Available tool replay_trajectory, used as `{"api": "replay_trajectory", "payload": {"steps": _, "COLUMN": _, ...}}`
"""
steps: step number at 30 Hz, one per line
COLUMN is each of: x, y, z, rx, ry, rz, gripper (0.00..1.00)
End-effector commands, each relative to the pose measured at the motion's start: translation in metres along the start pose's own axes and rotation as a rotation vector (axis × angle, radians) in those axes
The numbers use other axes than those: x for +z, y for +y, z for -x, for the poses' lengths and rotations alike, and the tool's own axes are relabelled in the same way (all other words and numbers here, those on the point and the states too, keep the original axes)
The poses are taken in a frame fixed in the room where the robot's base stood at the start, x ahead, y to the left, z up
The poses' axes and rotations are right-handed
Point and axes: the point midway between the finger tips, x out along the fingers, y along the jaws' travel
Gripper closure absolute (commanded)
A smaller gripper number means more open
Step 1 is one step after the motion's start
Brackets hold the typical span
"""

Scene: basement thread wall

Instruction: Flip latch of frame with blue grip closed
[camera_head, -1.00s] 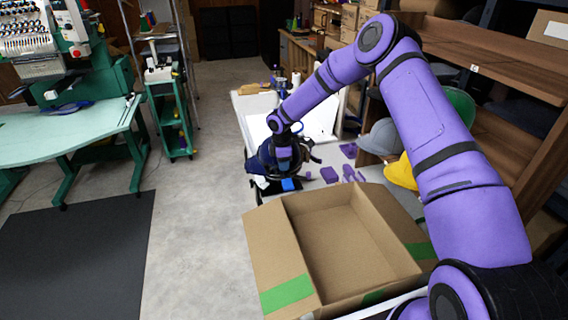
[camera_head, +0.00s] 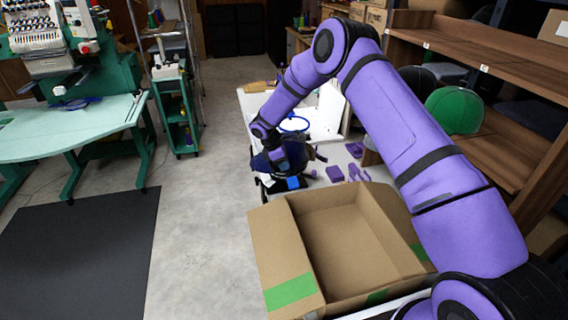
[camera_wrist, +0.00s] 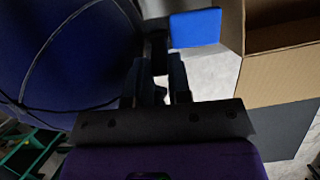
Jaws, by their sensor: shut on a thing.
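The blue grip (camera_head: 293,183) shows at the front of the cap frame, beside the cardboard box. In the wrist view the blue grip (camera_wrist: 195,28) lies just past my fingertips, to their right. A navy cap (camera_wrist: 60,55) with a thin wire across it fills the left of the wrist view. My gripper (camera_wrist: 161,80) is shut on a narrow dark piece beside the cap, apparently the latch (camera_wrist: 158,48); its exact angle is too dark to tell. In the head view my gripper (camera_head: 277,158) is over the frame and partly hides the cap and latch.
An open, empty cardboard box (camera_head: 279,252) stands close in front of the frame. Purple parts (camera_head: 335,173) lie on the bench to its right. A blue-rimmed hoop (camera_head: 294,124) is behind my wrist. Wooden shelves with a green cap (camera_head: 455,110) flank my arm at right.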

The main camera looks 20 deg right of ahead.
Motion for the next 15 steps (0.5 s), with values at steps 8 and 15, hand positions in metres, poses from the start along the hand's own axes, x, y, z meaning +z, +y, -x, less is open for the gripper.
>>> {"api": "replay_trajectory", "payload": {"steps": 8, "x": 0.0004, "y": 0.0005, "z": 0.0002, "rx": 0.001, "ry": 0.001, "rz": 0.0, "gripper": 0.7}}
{"api": "replay_trajectory", "payload": {"steps": 15, "x": 0.0013, "y": 0.0011, "z": 0.0003, "rx": 0.002, "ry": 0.007, "rz": -0.001, "gripper": 0.7}}
